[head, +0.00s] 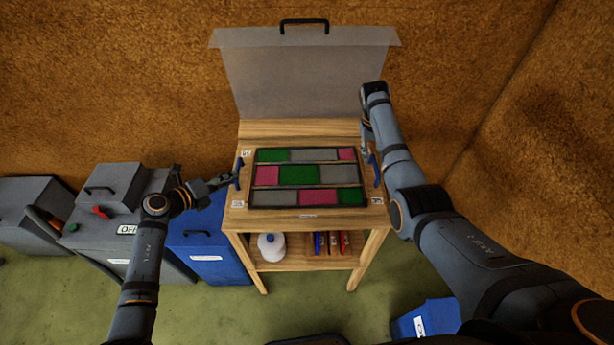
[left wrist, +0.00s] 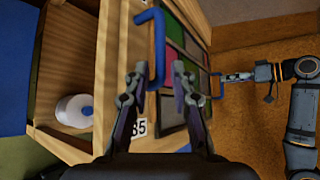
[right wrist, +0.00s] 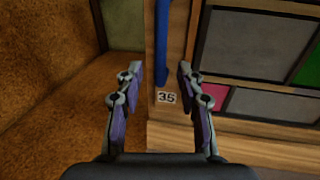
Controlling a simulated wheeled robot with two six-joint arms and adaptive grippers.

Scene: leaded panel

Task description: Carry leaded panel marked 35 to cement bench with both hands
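The leaded panel (head: 307,185), with green, pink and grey panes in dark lines, lies flat in a wooden frame on a wooden stand. Its blue handles stand at the left (head: 239,173) and right (head: 376,171). Contact is not clear on either side. I cannot identify the cement bench.
A translucent lid (head: 300,80) with a black handle stands raised behind the panel. A white bottle (head: 272,247) and several coloured items (head: 331,243) sit on the shelf below. Grey (head: 105,240) and blue (head: 207,240) bins stand at left; a blue box (head: 428,318) is lower right.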

